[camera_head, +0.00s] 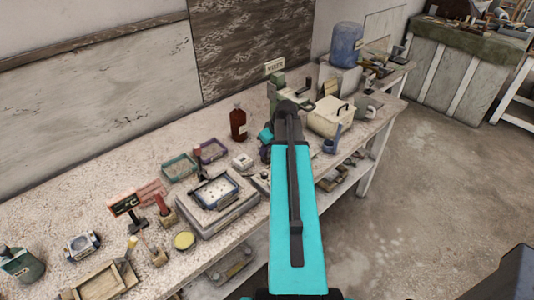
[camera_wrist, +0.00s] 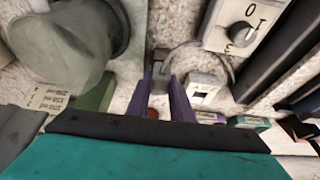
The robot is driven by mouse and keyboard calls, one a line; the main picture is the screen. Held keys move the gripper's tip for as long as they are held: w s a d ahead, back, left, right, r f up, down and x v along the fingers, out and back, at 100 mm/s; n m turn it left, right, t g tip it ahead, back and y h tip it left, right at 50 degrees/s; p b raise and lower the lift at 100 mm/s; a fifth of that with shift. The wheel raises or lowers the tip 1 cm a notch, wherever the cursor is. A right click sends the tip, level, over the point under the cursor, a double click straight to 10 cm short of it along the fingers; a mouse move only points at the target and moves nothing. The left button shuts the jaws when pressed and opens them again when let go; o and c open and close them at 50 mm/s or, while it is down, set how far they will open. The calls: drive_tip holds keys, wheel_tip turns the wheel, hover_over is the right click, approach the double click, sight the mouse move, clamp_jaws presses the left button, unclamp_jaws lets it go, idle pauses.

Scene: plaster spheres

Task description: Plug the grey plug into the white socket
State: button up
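A small grey plug (camera_wrist: 160,72) shows in the wrist view between the tips of my gripper's two purple-blue fingers (camera_wrist: 161,84). Little or no gap shows beside it, but I cannot tell whether the fingers grip it or only stand around it. A grey cable seems to arch from it to the right. The white socket (camera_wrist: 204,89), a small white box with a dark square opening, sits just right of the fingers. In the head view what seems to be the same white box (camera_head: 243,161) lies left of my teal arm. My fingertips are hidden there.
In the wrist view a big grey rounded object (camera_wrist: 70,45) stands left and a dial box (camera_wrist: 245,22) upper right. The floor at right is clear.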

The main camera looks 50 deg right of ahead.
clamp_jaws()
drive_tip(key=shift+r, duration=0.2)
wheel_tip(320, 180, up, 18)
drive_tip(key=b, duration=0.4)
drive_tip(key=shift+f+b, duration=0.15)
drive_tip(key=shift+b, duration=0.15)
drive_tip(key=shift+w+a, duration=0.1)
idle(0.7)
drive_tip(key=w+a, duration=0.5)
drive_tip(key=a, duration=1)
drive_tip(key=w+a+f, duration=0.1)
drive_tip(key=w+a, duration=0.4)
drive_tip(key=a, duration=1)
drive_tip(key=w+a+f, duration=0.1)
drive_tip(key=w+a, duration=0.4)
drive_tip(key=a, duration=1.1)
drive_tip(key=shift+f+n, duration=0.15)
drive_tip(key=shift+n, duration=0.25)
